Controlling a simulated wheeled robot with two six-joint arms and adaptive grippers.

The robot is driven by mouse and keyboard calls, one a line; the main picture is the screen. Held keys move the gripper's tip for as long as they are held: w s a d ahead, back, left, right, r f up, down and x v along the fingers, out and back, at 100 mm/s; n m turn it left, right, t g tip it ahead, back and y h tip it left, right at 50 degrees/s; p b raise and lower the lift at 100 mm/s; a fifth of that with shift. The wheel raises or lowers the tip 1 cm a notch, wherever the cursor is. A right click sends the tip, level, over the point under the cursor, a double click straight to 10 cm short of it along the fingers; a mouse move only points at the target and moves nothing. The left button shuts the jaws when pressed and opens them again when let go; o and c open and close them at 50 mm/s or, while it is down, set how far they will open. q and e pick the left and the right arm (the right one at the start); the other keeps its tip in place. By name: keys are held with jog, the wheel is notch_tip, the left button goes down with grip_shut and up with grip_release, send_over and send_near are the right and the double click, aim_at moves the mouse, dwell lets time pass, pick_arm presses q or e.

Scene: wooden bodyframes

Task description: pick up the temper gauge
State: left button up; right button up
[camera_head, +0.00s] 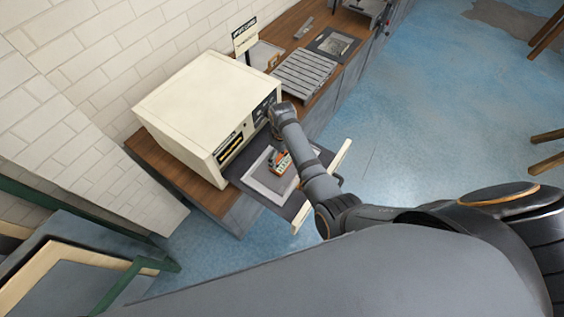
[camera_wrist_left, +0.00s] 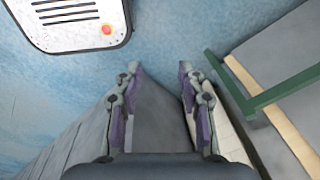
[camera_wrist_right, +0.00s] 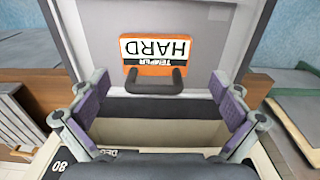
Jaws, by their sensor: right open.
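The temper gauge (camera_wrist_right: 160,52) is an orange and white block marked TEMPER HARD, with a dark grey handle on its near side. In the head view the gauge (camera_head: 282,161) lies on the pale grey plate on the cream oven's open door. My right gripper (camera_wrist_right: 160,84) is open, its purple-padded fingers spread either side of the gauge's handle, nothing held. In the head view its fingers are mostly hidden by my arm, near the oven front. My left gripper (camera_wrist_left: 158,70) is open and empty above the floor, away from the gauge.
The cream oven (camera_head: 195,105) stands on a wooden bench against the brick wall. A ribbed grey tray (camera_head: 305,74) and a small sign (camera_head: 244,36) are beyond it. A green-edged frame (camera_head: 85,250) stands at lower left.

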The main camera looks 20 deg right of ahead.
aim_at(282, 161)
jog(key=shift+w+f, duration=0.5)
notch_tip(282, 161, down, 3)
jog(key=b, duration=0.3)
jog(key=shift+f, duration=0.2)
jog(key=f+b, duration=0.1)
jog(key=b, duration=0.2)
jog(key=shift+f, duration=0.4)
jog(key=shift+w+r, duration=0.1)
jog(key=shift+r, duration=0.05)
jog(key=c, duration=1)
pick_arm(q)
jog(key=f, duration=0.1)
jog(key=w+f, duration=0.1)
jog(key=f, duration=0.1)
jog(key=w+f, duration=0.1)
jog(key=f, duration=0.1)
jog(key=shift+w+f, duration=0.2)
pick_arm(e)
jog(key=shift+r, duration=0.1)
jog(key=shift+c, duration=0.6)
